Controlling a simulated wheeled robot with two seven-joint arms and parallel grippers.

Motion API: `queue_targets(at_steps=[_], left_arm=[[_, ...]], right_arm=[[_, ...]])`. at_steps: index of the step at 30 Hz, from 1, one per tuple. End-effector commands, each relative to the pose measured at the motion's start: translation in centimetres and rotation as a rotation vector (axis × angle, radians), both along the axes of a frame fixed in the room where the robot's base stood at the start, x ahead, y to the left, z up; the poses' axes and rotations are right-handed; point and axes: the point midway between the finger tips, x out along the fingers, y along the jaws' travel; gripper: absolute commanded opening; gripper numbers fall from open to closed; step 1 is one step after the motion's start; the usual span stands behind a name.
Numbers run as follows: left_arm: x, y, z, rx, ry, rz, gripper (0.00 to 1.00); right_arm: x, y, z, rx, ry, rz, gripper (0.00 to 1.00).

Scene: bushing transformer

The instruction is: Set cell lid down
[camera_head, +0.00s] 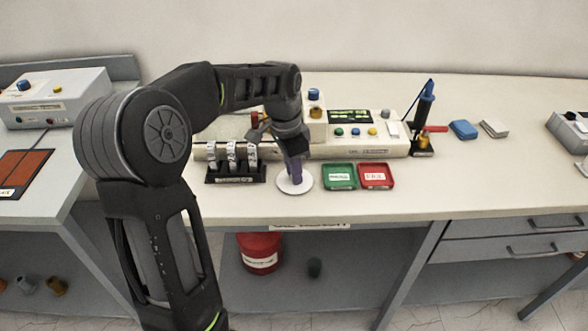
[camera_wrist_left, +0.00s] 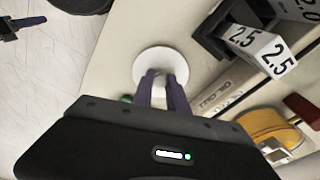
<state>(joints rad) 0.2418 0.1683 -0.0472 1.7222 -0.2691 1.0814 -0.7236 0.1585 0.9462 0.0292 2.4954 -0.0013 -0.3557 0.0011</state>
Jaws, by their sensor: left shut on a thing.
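The cell lid is a white round disc (camera_head: 305,184) at the front of the bench, in front of the tester. My left gripper (camera_head: 295,178) comes down on it from above, its purple fingers shut on the lid's middle. In the left wrist view the lid (camera_wrist_left: 149,60) lies beyond the fingertips of my left gripper (camera_wrist_left: 165,78), which hide its centre. The lid looks level and at or very near the bench top; I cannot tell whether it touches. My right gripper is not in view.
A black rack (camera_head: 236,175) with white labelled pieces stands close left of the lid. A green tray (camera_head: 339,187) and a red tray (camera_head: 376,187) sit to its right. The tester (camera_head: 365,148) stands behind.

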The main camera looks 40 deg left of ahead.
Motion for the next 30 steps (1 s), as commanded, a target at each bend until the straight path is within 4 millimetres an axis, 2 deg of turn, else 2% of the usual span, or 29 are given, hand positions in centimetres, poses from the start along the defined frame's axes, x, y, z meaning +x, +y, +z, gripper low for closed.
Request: queue_targets(at_steps=[11,12,19,30], left_arm=[[0.04,0.01,-0.47,0.000,-0.001,0.000,0.00],[0.04,0.02,-0.42,0.000,-0.002,0.000,0.20],[0.04,0.01,-0.37,0.000,-0.001,0.000,0.39],[0.04,0.01,0.18,0.000,-0.002,0.000,0.40]], right_arm=[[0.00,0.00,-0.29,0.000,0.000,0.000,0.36],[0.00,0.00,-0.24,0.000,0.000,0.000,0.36],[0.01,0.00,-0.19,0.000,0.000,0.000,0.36],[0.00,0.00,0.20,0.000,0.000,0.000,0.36]])
